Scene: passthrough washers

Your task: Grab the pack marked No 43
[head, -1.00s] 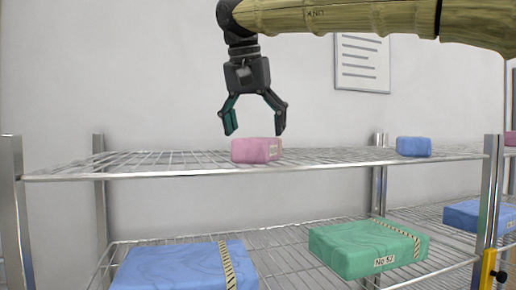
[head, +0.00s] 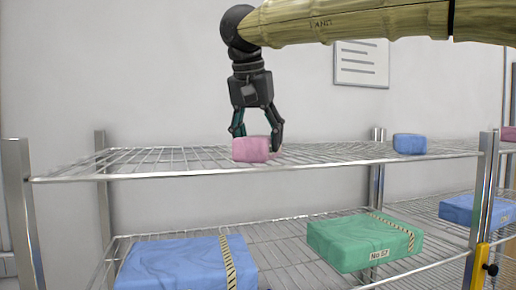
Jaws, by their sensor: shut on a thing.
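A small pink pack (head: 250,149) sits on the upper wire shelf (head: 160,158), left of its middle. My gripper (head: 257,143) has come down over it from above and is shut on it, with a finger on each side. No number is readable on the pink pack from here, so I cannot tell whether it is the No 43 pack. The tips of the fingers are partly hidden by the pack.
A small blue pack (head: 409,144) lies on the upper shelf at right. Below are a large blue pack (head: 180,265) and a green pack marked No 57 or similar (head: 345,245). Another blue pack (head: 470,211) lies at far right. Steel posts (head: 481,200) stand at the corners.

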